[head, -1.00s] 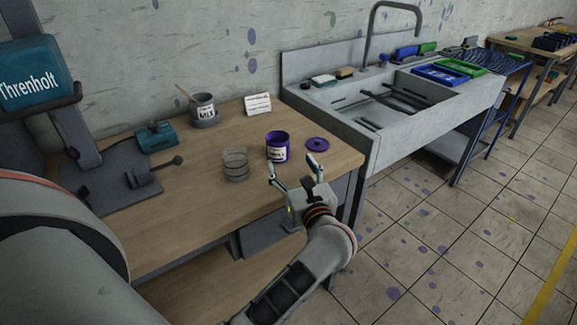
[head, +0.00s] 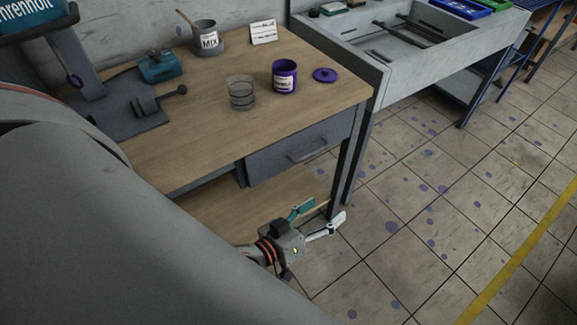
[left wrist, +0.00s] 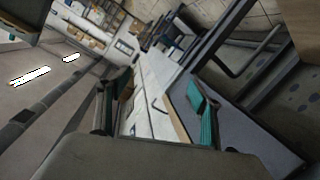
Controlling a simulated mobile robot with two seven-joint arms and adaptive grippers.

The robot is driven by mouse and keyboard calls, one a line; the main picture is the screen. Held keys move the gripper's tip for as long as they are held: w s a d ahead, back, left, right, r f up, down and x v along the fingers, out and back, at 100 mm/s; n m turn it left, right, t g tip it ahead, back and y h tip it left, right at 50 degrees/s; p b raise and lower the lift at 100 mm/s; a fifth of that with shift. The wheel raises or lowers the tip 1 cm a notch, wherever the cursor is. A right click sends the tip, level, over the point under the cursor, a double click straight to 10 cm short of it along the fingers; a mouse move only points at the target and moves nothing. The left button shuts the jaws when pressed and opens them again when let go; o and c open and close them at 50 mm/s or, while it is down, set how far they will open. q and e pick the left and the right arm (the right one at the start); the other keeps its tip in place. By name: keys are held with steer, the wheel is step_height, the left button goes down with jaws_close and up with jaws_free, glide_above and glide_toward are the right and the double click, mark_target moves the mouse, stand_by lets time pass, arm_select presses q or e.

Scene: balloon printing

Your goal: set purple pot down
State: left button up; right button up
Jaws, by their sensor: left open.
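The purple pot (head: 285,76), with a white label, stands upright on the wooden table in the head view. Its purple lid (head: 325,75) lies flat on the table to its right. My left gripper (head: 320,218) is open and empty, low in front of the table near its right front leg, well below the tabletop and apart from the pot. In the left wrist view the teal-padded fingers (left wrist: 158,108) are spread with nothing held between them. The pot does not show in that view. My right gripper is not seen.
A clear cup (head: 241,93) stands left of the pot. A grey MIX pot (head: 208,38) with a stick, a small sign (head: 263,32) and a teal device (head: 160,67) stand farther back. A drawer (head: 300,146) is under the table. A sink (head: 400,45) adjoins at right.

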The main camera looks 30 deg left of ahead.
arm_select(q)
steer(key=s+a+f+m+g+y+p, duration=0.1)
steer(key=s+a+f+m+g, duration=0.2)
steer(key=s+f+m, duration=0.3)
steer(key=shift+s+a+f+g+y, duration=0.25)
steer(key=shift+s+f+g, duration=0.65)
steer(key=shift+s+f, duration=1.3)
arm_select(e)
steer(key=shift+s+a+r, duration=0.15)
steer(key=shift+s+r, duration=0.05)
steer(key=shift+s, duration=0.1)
arm_select(q)
steer(key=shift+w+d+f, duration=0.1)
steer(key=shift+w, duration=0.05)
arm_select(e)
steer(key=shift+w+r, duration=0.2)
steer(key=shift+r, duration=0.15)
